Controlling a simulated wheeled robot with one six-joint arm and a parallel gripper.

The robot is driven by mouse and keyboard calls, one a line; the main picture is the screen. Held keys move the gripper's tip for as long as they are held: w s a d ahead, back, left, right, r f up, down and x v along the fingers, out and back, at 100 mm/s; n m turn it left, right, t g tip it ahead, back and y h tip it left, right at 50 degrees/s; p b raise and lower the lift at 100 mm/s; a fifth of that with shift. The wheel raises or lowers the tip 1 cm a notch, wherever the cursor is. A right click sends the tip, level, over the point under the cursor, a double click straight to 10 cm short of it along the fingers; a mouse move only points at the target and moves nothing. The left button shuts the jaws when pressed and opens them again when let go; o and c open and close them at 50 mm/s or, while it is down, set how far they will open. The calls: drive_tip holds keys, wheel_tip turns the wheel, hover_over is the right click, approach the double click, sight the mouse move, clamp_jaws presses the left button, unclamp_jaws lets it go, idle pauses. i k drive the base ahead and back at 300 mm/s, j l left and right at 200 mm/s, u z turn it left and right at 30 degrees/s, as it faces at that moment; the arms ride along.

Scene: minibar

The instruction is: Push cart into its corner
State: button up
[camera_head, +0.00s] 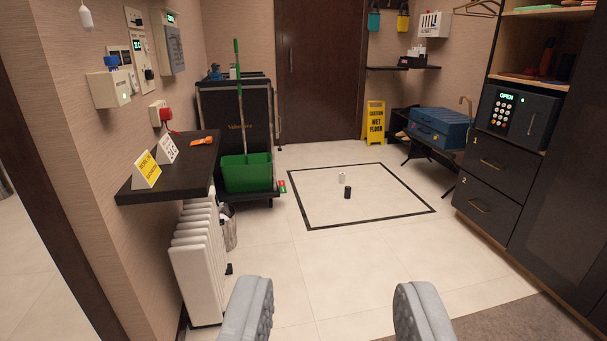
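The cart (221,112) is dark, with a green bin (247,172) low on its front and a green-handled tool standing up from it. It stands against the left wall, beyond the wall shelf and left of the brown door. A black-outlined square (413,213) lies on the floor to its right; I cannot tell whether it is the cart's corner. My gripper (330,318) shows at the bottom, its two grey padded fingers wide apart with nothing between them. It is well short of the cart, whose lower left is partly hidden by the shelf and radiator.
A white radiator (198,262) stands below the dark shelf (194,176) at left. A white and a black small cylinder (348,192) stand inside the square. A yellow wet-floor sign (374,122) and blue suitcase (438,128) are behind it. Dark drawers (494,165) line the right.

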sight(218, 101)
drive_tip(key=i, duration=2.15)
drive_tip(key=i+l, duration=0.1)
drive_tip(key=i, duration=2)
drive_tip(key=j+u, duration=0.05)
drive_tip(key=j, duration=0.05)
